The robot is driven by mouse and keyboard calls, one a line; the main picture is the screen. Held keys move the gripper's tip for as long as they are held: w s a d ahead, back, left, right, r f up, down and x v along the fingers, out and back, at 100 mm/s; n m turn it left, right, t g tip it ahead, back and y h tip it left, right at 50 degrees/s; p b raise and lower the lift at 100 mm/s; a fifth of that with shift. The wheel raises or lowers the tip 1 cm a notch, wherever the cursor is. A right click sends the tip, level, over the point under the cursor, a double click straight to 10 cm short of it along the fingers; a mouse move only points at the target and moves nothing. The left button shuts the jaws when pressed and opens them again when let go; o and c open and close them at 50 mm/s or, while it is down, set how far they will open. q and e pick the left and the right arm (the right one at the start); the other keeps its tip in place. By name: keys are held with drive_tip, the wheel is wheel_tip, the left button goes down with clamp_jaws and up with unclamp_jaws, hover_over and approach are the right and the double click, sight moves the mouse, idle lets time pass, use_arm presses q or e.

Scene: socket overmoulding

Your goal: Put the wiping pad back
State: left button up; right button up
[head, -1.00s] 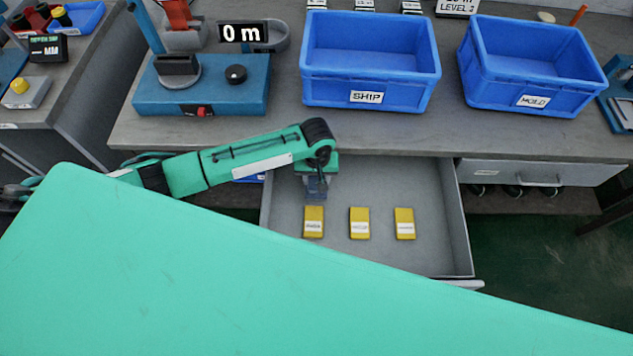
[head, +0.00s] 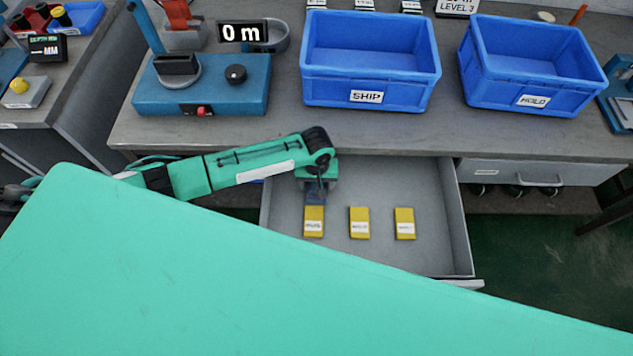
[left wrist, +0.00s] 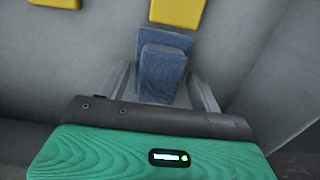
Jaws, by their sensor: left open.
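The wiping pad (left wrist: 162,72), a blue-grey block with a raised part, is between the two fingers of my left gripper (left wrist: 161,85) in the left wrist view. The fingers stand open with gaps on both sides of the raised part. In the head view the pad (head: 316,197) shows as a small blue patch just below my left gripper (head: 317,186), inside the open drawer (head: 440,230). It is beside the leftmost yellow block (head: 314,223); I cannot tell if they touch. The gripper partly hides the pad. My right gripper is not in view.
Two more yellow blocks (head: 359,223) (head: 404,223) lie in a row in the drawer; its right part is clear. On the bench above stand the SHIP bin (head: 366,97), the MOLD bin (head: 533,100) and a blue device (head: 215,98). A closed drawer (head: 540,174) is at right.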

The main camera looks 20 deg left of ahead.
sight(316, 184)
use_arm(q)
wheel_tip(316, 184, up, 12)
drive_tip(key=shift+r, duration=0.15)
idle(0.3)
drive_tip(key=shift+s, duration=0.1)
idle(0.4)
